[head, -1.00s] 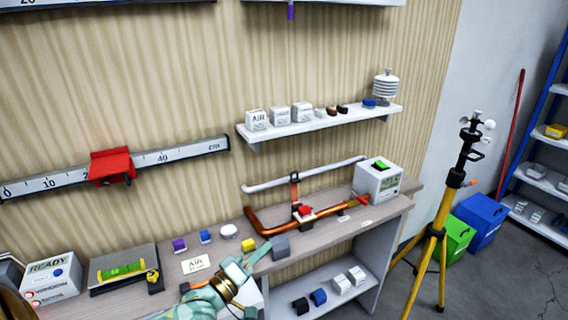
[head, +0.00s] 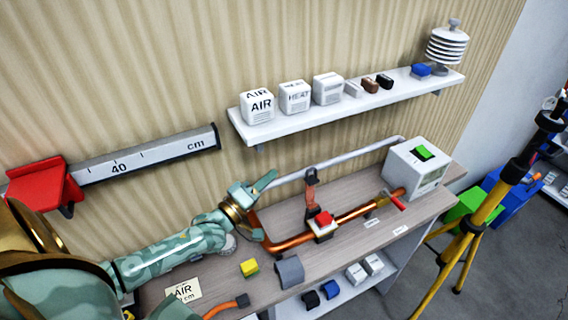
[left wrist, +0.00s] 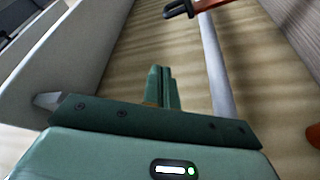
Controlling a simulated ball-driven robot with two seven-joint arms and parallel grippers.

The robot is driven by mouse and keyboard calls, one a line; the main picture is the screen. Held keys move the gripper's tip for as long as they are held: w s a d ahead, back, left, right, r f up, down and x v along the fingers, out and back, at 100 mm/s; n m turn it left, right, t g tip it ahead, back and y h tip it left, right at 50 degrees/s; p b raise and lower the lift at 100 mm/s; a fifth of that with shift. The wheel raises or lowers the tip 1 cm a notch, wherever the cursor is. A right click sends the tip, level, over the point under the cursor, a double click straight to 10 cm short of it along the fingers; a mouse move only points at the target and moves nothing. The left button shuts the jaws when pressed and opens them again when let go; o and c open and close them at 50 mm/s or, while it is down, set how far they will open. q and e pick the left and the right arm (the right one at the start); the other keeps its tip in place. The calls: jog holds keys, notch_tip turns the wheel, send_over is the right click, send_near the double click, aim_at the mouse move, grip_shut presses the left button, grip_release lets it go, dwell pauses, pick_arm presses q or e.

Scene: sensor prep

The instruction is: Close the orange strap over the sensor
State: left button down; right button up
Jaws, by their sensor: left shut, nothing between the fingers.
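The orange strap (head: 311,192) stands upright behind the copper pipe, with a dark piece at its top. It is open, not lying over the sensor. The sensor, a small block with a red top (head: 324,218), sits on the copper pipe (head: 290,243). My left gripper (head: 263,183) is shut and empty, left of the strap and apart from it, near the left end of the grey pipe. In the left wrist view its closed fingers (left wrist: 159,86) point toward the wall. The strap's dark end (left wrist: 180,8) shows at the top there. My right gripper is not in view.
The grey pipe (head: 340,160) runs along the wall behind the strap. A white box with a green button (head: 417,165) stands at the bench's right end. Yellow (head: 249,267) and grey (head: 289,271) blocks sit in front. A shelf (head: 350,108) with white cubes hangs above.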

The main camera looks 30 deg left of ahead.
pick_arm(q)
jog(key=x, duration=0.8)
jog(key=shift+w+r+b, duration=0.1)
jog(key=shift+w+b, duration=0.1)
jog(key=shift+b, duration=0.1)
jog(key=shift+w+d, duration=0.4)
jog(key=shift+w, duration=0.05)
jog(key=s+d, duration=0.1)
jog(key=d+f, duration=0.1)
jog(key=shift+s+d+f, duration=0.35)
jog(key=shift+s, duration=0.05)
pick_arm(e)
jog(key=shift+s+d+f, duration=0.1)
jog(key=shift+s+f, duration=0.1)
pick_arm(q)
jog(key=shift+d, duration=0.1)
